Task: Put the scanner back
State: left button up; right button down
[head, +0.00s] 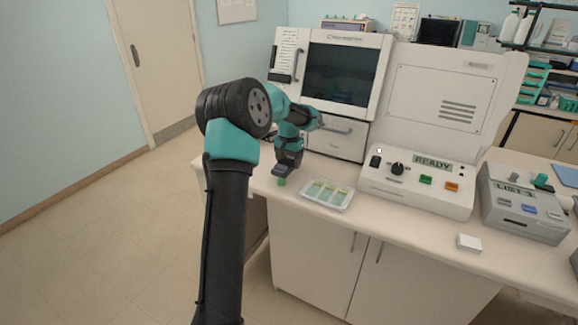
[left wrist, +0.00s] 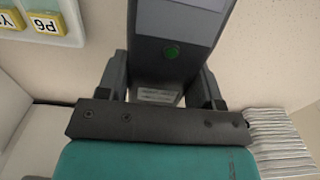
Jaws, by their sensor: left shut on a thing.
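The scanner shows in the left wrist view as a dark grey body (left wrist: 170,75) with a round green button and a paler face at its top end. My left gripper (left wrist: 162,82) has a finger on each side of it and is shut on it. In the head view my left gripper (head: 288,158) points down near the left end of the counter, left of the slide tray. The scanner there is a small dark shape, and a green spot shows just below it. I cannot tell whether it touches the counter. No scanner holder can be made out. My right gripper is not in view.
A white machine (head: 336,75) stands behind. The READY console (head: 415,190) and a grey box (head: 500,206) are to the right. A small white block (head: 469,242) lies near the front edge.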

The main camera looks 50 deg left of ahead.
pick_arm(q)
jog(key=shift+w+a+f, duration=0.1)
jog(key=shift+w+a, duration=0.8)
jog(key=shift+a, duration=0.1)
jog(key=shift+f, duration=1.75)
jog(key=shift+f, duration=0.15)
jog(key=o, duration=1)
jog(key=shift+o, duration=0.2)
notch_tip(320, 180, up, 12)
jog(key=shift+r, duration=0.15)
